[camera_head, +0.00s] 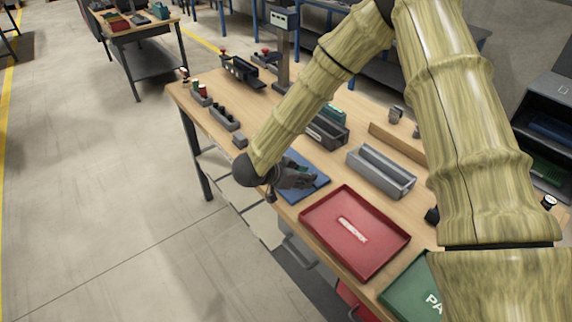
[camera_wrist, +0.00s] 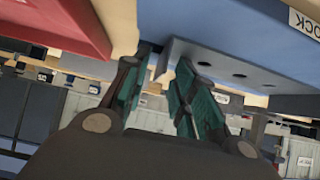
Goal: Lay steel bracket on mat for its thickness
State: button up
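The grey steel bracket (camera_wrist: 228,72), an angle piece with a row of holes in one leg, shows in the wrist view. That leg is against or very near the blue mat (camera_wrist: 225,22). Its other leg stands out toward my gripper (camera_wrist: 164,62), between the two teal fingertips. The fingers are apart, with narrow gaps seen beside the leg; contact is hard to judge. In the head view my gripper (camera_head: 312,180) is low over the blue mat (camera_head: 311,190) at the bench's front edge. There the gripper and arm largely hide the bracket.
A red tray (camera_head: 318,232) lies right of the mat, with a green tray (camera_head: 412,290) beyond it. A grey channelled holder (camera_head: 382,172) and a dark bin (camera_head: 326,132) stand behind. Small blocks (camera_head: 225,120) line the bench's left side. A post (camera_head: 284,55) stands at the back.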

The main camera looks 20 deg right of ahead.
jog(key=shift+s+r, duration=0.1)
jog(key=shift+s, duration=0.05)
grip_shut()
